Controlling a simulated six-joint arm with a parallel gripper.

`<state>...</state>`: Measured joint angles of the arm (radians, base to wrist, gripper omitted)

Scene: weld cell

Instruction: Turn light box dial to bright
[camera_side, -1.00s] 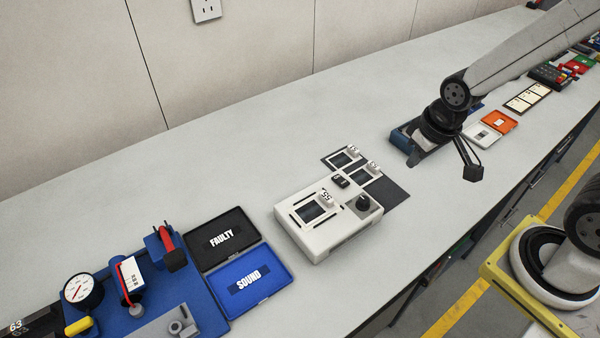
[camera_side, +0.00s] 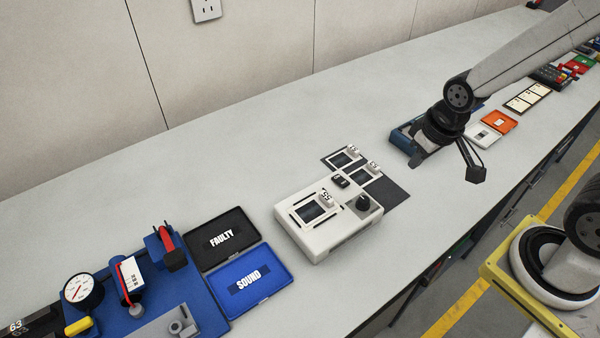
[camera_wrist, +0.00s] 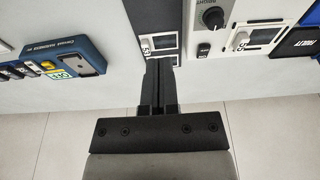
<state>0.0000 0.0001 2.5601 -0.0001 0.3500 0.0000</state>
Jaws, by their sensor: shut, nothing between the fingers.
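The light box (camera_side: 330,238) is a white box on the bench with a dark window on top. Its black dial (camera_side: 363,203) sits on a grey patch at the right end. In the wrist view the dial (camera_wrist: 212,18) is at the top right, beside the word BRIGHT, on the light box (camera_wrist: 206,48). My gripper (camera_side: 418,160) is up and to the right of the light box, apart from it. In the wrist view my gripper (camera_wrist: 159,65) is shut and empty, pointing up the picture, left of the dial.
A dark mat (camera_side: 392,192) with small framed pieces lies behind the light box. Black FAULTY (camera_side: 220,238) and blue SOUND (camera_side: 250,281) trays lie to its left. A blue unit (camera_wrist: 60,60) lies left of my gripper. Bare bench lies in front of the wall.

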